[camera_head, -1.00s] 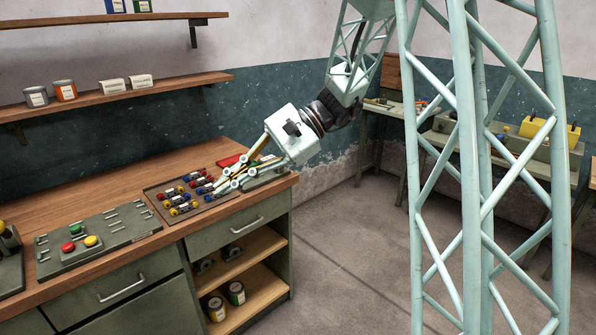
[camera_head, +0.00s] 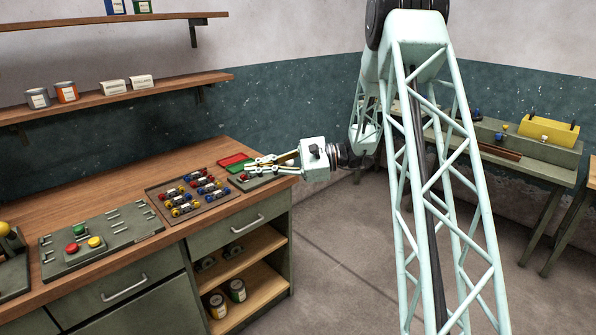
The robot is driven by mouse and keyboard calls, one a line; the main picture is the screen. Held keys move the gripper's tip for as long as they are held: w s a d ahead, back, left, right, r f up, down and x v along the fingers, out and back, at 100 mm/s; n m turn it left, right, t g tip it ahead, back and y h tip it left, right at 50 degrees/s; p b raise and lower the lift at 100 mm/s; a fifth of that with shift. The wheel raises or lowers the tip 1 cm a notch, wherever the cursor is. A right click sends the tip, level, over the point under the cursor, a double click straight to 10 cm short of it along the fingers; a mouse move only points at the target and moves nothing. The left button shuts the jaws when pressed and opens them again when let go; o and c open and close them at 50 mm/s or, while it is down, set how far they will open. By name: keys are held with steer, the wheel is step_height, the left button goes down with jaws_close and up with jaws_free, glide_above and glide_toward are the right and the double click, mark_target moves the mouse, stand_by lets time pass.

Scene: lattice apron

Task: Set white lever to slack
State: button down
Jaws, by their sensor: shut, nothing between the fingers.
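I cannot pick out a white lever for certain in this view. My gripper (camera_head: 250,165) is at the right end of the wooden workbench, with its fingers pointing left. It is shut and empty. It appears just above a low grey unit (camera_head: 262,181) at the bench's right edge and partly covers it. Whether it touches the unit I cannot tell. A grey panel (camera_head: 120,240) with several slots lies on the left part of the bench. It bears a green button (camera_head: 78,230), a red button (camera_head: 71,247) and a yellow button (camera_head: 95,242).
A tray of small red, blue and yellow parts (camera_head: 212,206) lies left of my gripper. Red and green flat pieces (camera_head: 234,160) lie behind it. Shelves (camera_head: 130,87) hold tins and boxes. A second bench (camera_head: 530,165) bears a yellow object (camera_head: 549,131). Open floor lies between.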

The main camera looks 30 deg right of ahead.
steer(key=w+d+f+m+t+h+p, duration=0.1)
steer(key=w+d+f+m+t, duration=0.3)
steer(key=d, duration=0.3)
steer(key=w+d+f+m+t+p, duration=0.1)
steer(key=w+d+f+m+t, duration=0.1)
steer(key=w+d+f, duration=0.35)
steer(key=d+f+m+t+h+p, duration=0.1)
steer(key=d+f+m+t+h, duration=0.1)
steer(key=d+f, duration=0.4)
steer(key=d+f+m+t+h, duration=0.3)
steer(key=d+f, duration=0.4)
steer(key=d, duration=0.5)
steer(key=shift+d+f+m+t+p, duration=0.15)
steer(key=shift+d+m+t+p, duration=0.15)
steer(key=shift+m+p, duration=0.15)
steer(key=shift+w+a, duration=0.1)
steer(key=shift+a, duration=0.05)
glide_toward(285, 164)
steer(key=w, duration=0.3)
steer(key=shift+w+a+r, duration=0.15)
steer(key=shift+a+r, duration=0.1)
steer(key=shift+r, duration=0.05)
steer(key=shift+d+r, duration=0.1)
steer(key=shift+r, duration=0.05)
steer(key=shift+r, duration=0.1)
